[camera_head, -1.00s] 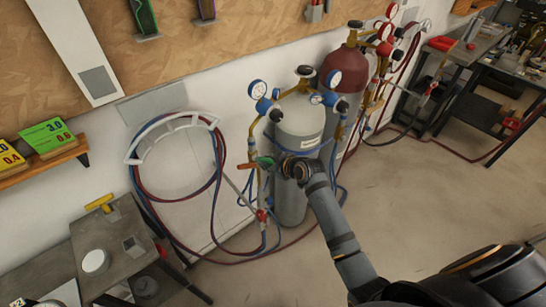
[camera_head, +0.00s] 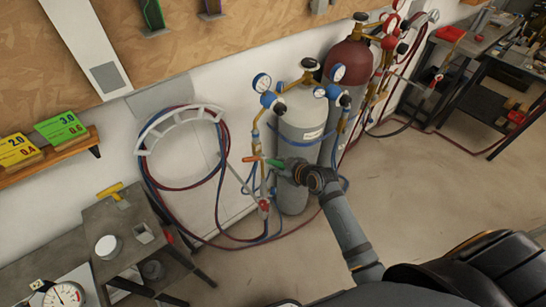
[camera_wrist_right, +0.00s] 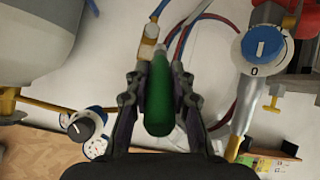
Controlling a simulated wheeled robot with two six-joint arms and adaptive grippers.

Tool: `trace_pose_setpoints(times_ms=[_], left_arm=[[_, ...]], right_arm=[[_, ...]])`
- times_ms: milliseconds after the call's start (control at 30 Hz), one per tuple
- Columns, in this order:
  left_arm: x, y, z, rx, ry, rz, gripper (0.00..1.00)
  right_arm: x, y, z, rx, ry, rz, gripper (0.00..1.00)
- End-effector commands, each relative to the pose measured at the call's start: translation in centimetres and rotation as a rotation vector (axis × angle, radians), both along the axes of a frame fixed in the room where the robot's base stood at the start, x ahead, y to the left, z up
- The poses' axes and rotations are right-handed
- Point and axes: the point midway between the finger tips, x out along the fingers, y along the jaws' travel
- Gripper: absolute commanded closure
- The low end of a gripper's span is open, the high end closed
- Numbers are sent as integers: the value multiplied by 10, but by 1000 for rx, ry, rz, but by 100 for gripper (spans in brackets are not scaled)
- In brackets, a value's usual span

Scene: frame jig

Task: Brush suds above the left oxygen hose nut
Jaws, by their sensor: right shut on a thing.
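My right gripper (camera_head: 292,171) is shut on a green-handled tool (camera_head: 274,163), which I take to be the brush. The handle (camera_wrist_right: 160,100) lies between both fingers in the right wrist view. In the head view the tool points left, its far end close to an orange-red part and the brass fittings (camera_head: 256,135) left of the grey cylinder (camera_head: 301,122). In the wrist view a brass fitting (camera_wrist_right: 148,42) shows just beyond the handle. I cannot tell whether the tip touches it, nor see suds or bristles. My left gripper is not in view.
Blue-trimmed gauges (camera_head: 262,83) and hoses crowd around the cylinder. A dark red cylinder (camera_head: 350,62) stands behind it. Coiled hoses hang on a white wall rack (camera_head: 183,117). A bench (camera_head: 128,238) stands lower left. The floor at right (camera_head: 420,185) is clear.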

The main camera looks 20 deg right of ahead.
Motion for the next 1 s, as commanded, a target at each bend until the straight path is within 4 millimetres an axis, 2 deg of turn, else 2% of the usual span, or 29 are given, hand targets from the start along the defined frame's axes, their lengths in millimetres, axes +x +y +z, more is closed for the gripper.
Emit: trace_pose_setpoints(times_ms=[433,733,1000], left_arm=[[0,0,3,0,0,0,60],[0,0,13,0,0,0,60],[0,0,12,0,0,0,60]], right_arm=[[-7,-3,0,1,0,-1,100],[-32,-12,1,1,1,0,100],[-33,-12,0,1,-1,0,100]])
